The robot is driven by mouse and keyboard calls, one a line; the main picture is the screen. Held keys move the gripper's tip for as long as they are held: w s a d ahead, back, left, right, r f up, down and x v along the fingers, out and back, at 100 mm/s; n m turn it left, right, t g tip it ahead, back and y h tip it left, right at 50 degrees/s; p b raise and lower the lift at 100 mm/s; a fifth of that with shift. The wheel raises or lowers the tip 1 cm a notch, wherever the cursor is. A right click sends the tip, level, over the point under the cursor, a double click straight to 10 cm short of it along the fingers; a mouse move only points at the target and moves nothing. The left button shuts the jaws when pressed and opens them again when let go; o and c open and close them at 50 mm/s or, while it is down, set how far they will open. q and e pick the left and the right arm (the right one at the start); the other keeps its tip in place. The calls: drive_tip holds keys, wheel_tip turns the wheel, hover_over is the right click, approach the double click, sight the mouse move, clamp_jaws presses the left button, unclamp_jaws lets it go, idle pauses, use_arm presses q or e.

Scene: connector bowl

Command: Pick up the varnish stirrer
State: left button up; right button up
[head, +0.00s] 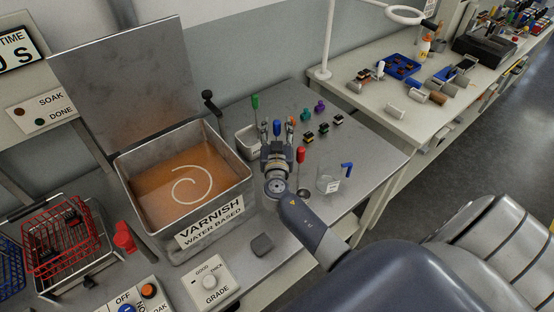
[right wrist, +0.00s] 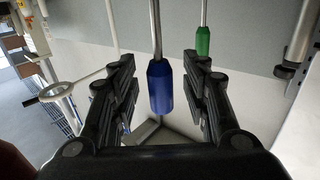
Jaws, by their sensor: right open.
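A blue-handled tool (head: 277,128) with a thin metal rod is at my right gripper, right of the varnish tank; I cannot tell for sure that it is the varnish stirrer. My right gripper (head: 277,147) is open. In the right wrist view its blue handle (right wrist: 160,88) is between the two open fingers (right wrist: 158,95), with gaps on both sides. A green-handled tool (head: 255,103) stands behind; its handle also shows in the right wrist view (right wrist: 203,41), beyond the right-hand finger. My left gripper is not in view.
The open varnish tank (head: 184,230) stands left of the gripper, its lid (head: 130,80) raised. A pale container (head: 245,143) is by the green tool. A red-handled item (head: 301,154) and a clear beaker (head: 327,185) are close on the right. Small connectors (head: 323,128) lie farther back.

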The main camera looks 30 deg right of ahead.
drive_tip(key=shift+r, duration=0.1)
drive_tip(key=shift+c, duration=1.1)
clamp_jaws()
